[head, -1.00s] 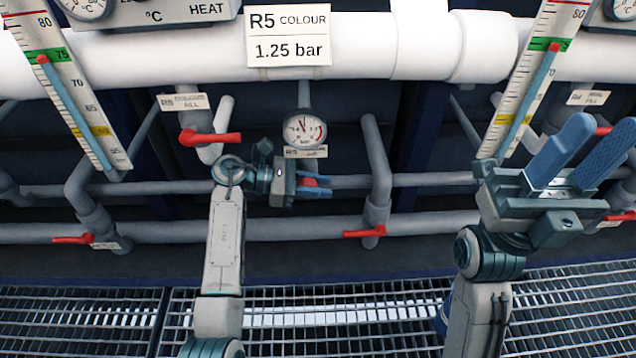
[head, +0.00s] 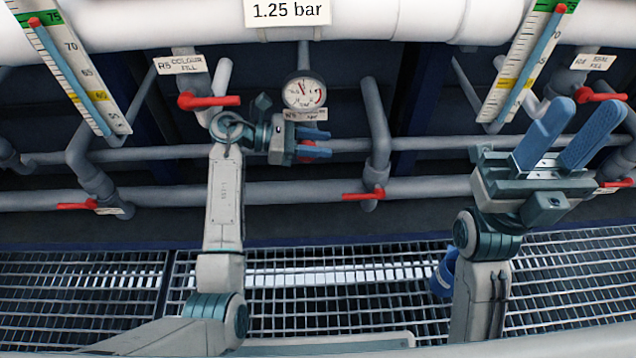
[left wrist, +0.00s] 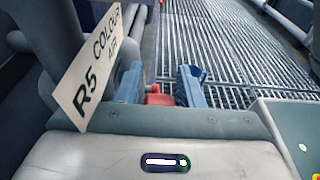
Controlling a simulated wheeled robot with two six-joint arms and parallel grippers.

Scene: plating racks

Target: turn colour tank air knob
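The red air knob (head: 304,152) sits below the round gauge and is partly hidden by my left gripper in the head view. My left gripper (head: 319,143) is at the knob, with its blue fingers apart. In the left wrist view the red knob (left wrist: 158,97) shows between the two blue fingers of my left gripper (left wrist: 163,88), with a small gap towards the right finger. A white label reading R5 COLOUR AIR (left wrist: 97,66) stands close at the left of that view. My right gripper (head: 566,135) is open and empty at the right, fingers pointing up.
The pressure gauge (head: 304,92) is just above my left gripper. Other red handles are the colour fill handle (head: 208,101), a lower left one (head: 77,206) and a lower middle one (head: 363,195). Grey pipes run behind. A metal grating (head: 80,285) lies below.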

